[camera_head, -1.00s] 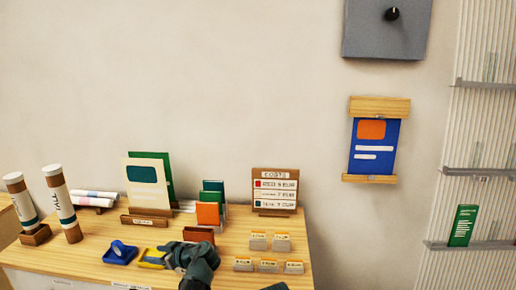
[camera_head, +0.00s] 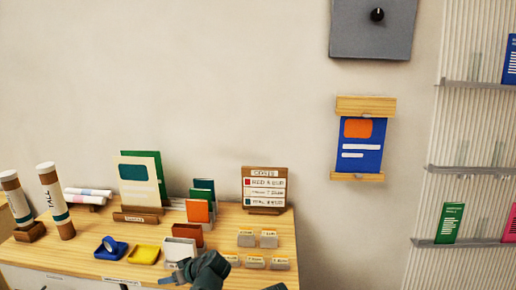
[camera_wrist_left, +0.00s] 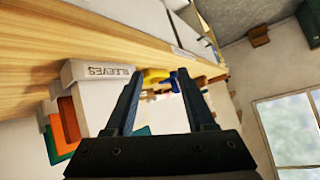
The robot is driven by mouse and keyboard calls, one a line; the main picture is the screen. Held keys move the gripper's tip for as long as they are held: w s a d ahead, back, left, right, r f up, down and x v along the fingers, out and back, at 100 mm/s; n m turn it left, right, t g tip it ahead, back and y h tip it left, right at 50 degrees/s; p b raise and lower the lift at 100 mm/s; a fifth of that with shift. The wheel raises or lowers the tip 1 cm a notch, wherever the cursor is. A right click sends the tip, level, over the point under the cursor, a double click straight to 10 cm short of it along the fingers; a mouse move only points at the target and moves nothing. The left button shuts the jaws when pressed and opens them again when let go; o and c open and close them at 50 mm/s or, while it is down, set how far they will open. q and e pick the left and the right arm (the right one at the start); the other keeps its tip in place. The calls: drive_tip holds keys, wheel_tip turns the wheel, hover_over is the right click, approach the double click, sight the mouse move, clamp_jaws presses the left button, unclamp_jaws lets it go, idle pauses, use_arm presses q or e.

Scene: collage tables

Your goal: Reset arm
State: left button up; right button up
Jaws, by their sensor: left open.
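My left gripper (camera_head: 180,274) is low in the head view, near the front edge of the table, by a white box (camera_head: 180,248). In the left wrist view my left gripper (camera_wrist_left: 157,78) has its two dark fingers well apart, with nothing held between them. Beyond the fingers lie a yellow tray (camera_wrist_left: 156,76) and blue items. A white box labelled SLEEVES (camera_wrist_left: 100,85) is left of the fingers. I see no right gripper in either view.
The wooden table (camera_head: 70,255) holds a blue tray (camera_head: 110,250), a yellow tray (camera_head: 144,255), two tall tubes, a standing price board (camera_head: 265,188) and several small labelled card holders. A blue poster (camera_head: 360,145) hangs on the wall. Slatted shelves (camera_head: 470,170) stand at right.

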use_arm(q)
drive_tip(key=s+d+f+m+g+h, duration=0.1)
drive_tip(key=s+d+f+m+h, duration=0.1)
drive_tip(key=s+d+m, duration=0.2)
drive_tip(key=s+d+f+m+g+h, duration=0.2)
drive_tip(key=s+d+f+m+h, duration=0.1)
drive_tip(key=s+d, duration=0.5)
drive_tip(key=s+d+f+m+g+h, duration=0.2)
drive_tip(key=s+d+f+m+h, duration=0.1)
drive_tip(key=s+d+m, duration=0.3)
drive_tip(key=d, duration=0.2)
drive_tip(key=shift+s+d+f, duration=0.25)
drive_tip(key=shift+d, duration=0.05)
